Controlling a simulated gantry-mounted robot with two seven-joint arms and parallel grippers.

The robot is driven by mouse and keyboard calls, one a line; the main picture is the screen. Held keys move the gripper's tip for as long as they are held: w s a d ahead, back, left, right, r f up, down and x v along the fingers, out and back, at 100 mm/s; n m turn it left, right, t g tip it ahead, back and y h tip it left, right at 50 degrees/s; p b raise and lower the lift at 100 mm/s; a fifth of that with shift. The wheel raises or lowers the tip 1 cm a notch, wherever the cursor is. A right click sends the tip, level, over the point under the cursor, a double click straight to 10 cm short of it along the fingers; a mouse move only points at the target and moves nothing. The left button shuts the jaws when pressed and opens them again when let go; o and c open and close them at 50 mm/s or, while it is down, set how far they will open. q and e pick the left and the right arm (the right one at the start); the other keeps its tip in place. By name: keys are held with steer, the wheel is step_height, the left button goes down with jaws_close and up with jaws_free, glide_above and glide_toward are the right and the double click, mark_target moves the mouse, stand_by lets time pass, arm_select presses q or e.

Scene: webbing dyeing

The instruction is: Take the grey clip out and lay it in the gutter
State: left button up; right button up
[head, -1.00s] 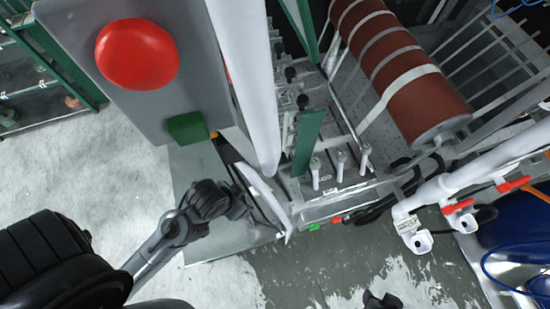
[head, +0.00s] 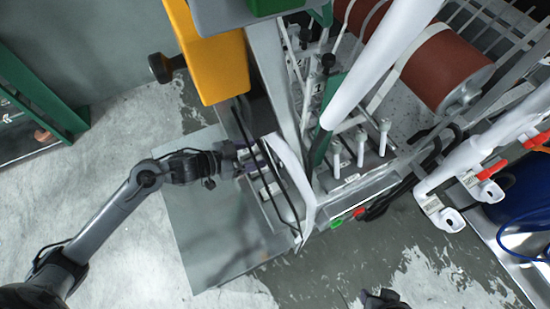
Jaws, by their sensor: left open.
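My left gripper (head: 240,166) reaches in from the left, at the left side of the machine, beside a white curved edge (head: 295,185). It is open, but its fingertips are small and partly lost against dark parts. Small pale and dark fittings (head: 268,187) lie just to the right of the fingertips. I cannot make out the grey clip among them. I cannot tell which part is the gutter. A dark shape (head: 380,299) at the bottom edge may be the tip of my right gripper; its jaws cannot be read.
A yellow box (head: 212,55) overhangs the gripper from above, with a black knob (head: 162,67) on its left. White posts (head: 360,145) and a red-brown roller (head: 440,60) stand to the right. A flat grey plate (head: 215,235) lies below the gripper; the floor at left is clear.

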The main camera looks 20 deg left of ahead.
mark_target(281, 151)
arm_select(q)
steer(key=shift+h, duration=0.3)
steer(key=shift+s+f+p+x, duration=0.1)
steer(key=shift+f+p+x, duration=0.05)
steer(key=shift+x, duration=1.6)
steer(key=shift+s+f+p+x, duration=0.1)
steer(key=shift+f+p+x, duration=0.1)
steer(key=shift+x, duration=1.6)
steer(key=shift+f+p+x, duration=0.1)
steer(key=shift+f+x, duration=0.05)
steer(key=shift+x, duration=1.6)
steer(key=shift+a, duration=0.1)
steer(key=c, duration=1.1)
steer(key=shift+r, duration=0.15)
step_height(281, 151, up, 10)
steer(key=shift+f, duration=0.1)
